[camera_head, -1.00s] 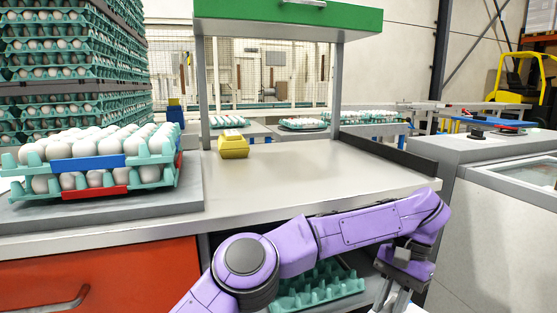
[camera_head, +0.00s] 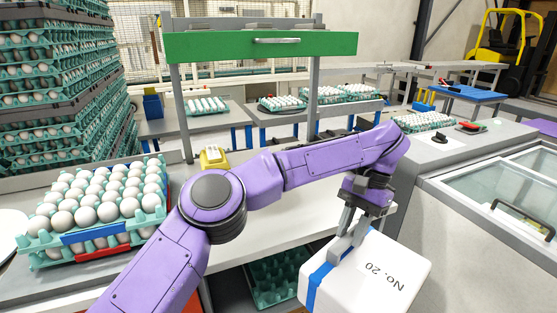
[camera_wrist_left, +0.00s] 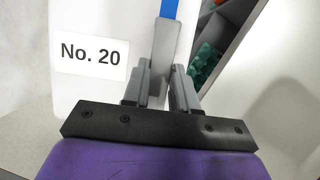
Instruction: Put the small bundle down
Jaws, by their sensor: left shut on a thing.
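The small bundle (camera_head: 365,285) is a white block with a blue band and a "No. 20" label, at the lower right of the head view. My left gripper (camera_head: 343,246) is shut on its upper edge near the blue band. The bundle looks tilted and hangs in front of the table's front edge. In the left wrist view the bundle (camera_wrist_left: 105,95) fills the left part, with the gripper fingers (camera_wrist_left: 165,75) at its edge. My right gripper is not in view.
A grey table (camera_head: 285,225) has bare room behind the bundle. A yellow item (camera_head: 213,158) stands at its back, and trays of eggs (camera_head: 105,205) sit at the left. A green egg tray (camera_head: 275,280) lies on a shelf below. A glass-topped cabinet (camera_head: 490,185) stands at the right.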

